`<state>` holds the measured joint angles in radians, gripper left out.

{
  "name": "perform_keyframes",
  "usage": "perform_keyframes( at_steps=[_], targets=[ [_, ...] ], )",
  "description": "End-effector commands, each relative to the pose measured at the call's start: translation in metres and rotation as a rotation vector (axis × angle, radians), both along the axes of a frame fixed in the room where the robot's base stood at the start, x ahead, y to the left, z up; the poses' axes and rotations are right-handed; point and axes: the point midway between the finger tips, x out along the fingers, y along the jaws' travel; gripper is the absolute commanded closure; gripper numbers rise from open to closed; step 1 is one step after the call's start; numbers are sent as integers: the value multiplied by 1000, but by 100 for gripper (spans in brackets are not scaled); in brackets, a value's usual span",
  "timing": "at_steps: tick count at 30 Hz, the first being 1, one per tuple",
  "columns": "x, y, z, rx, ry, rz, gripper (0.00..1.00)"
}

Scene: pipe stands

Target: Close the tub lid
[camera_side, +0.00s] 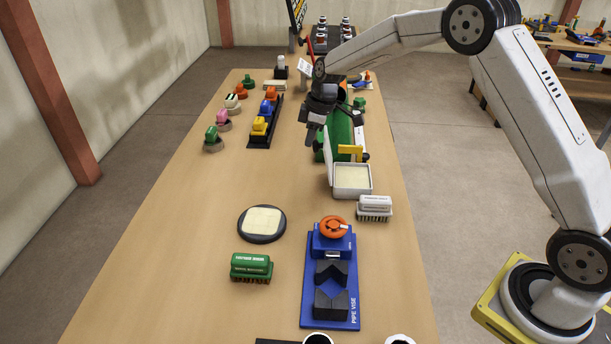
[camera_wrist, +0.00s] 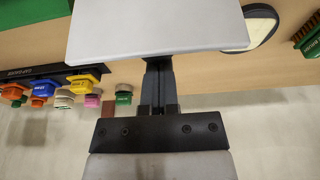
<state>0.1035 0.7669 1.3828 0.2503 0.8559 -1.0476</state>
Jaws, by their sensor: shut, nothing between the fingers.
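The white tub (camera_side: 352,181) stands open on the bench, with pale contents showing inside. Its lid (camera_side: 328,158) stands nearly upright along the tub's left side. My gripper (camera_side: 310,139) is shut and empty, pointing down just left of the lid near its upper edge. In the wrist view the lid is a broad pale panel (camera_wrist: 158,25) across the top. The tips of my gripper (camera_wrist: 158,68) meet its lower edge there, and the panel hides what lies beyond. I cannot tell whether they touch it.
A green pipe machine (camera_side: 337,130) and a yellow piece (camera_side: 350,151) stand behind the tub. A white brush (camera_side: 374,207) lies in front right, a round pad (camera_side: 262,223) front left, a blue pipe vise (camera_side: 331,270) nearer. Bench left of the lid is clear.

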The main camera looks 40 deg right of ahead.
Motion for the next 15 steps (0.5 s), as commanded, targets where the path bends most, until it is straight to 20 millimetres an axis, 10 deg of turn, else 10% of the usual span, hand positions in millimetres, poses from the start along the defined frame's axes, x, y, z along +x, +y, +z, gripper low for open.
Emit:
perform_keyframes(
  at_steps=[15],
  targets=[
    [-21,-21,11,177,-177,-5,100]
  ],
)
